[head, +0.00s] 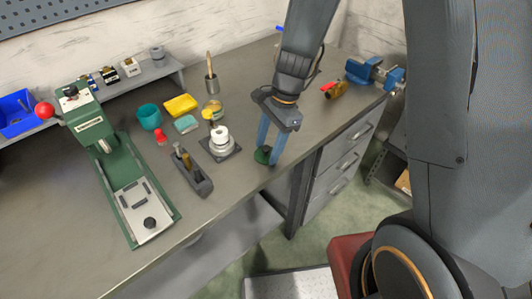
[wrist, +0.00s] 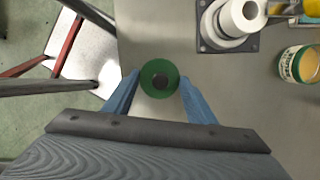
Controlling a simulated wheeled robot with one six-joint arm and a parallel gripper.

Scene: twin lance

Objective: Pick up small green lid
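The gripper also shows in the head view (head: 268,157). The fingers are spread apart around the lid. The right finger looks close to the rim; whether either finger touches it I cannot tell.
A white roll on a dark square base (head: 221,143) stands left of my gripper. A yellow-topped can (wrist: 303,64) is behind it. A blue vise (head: 376,74) is at the far right.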

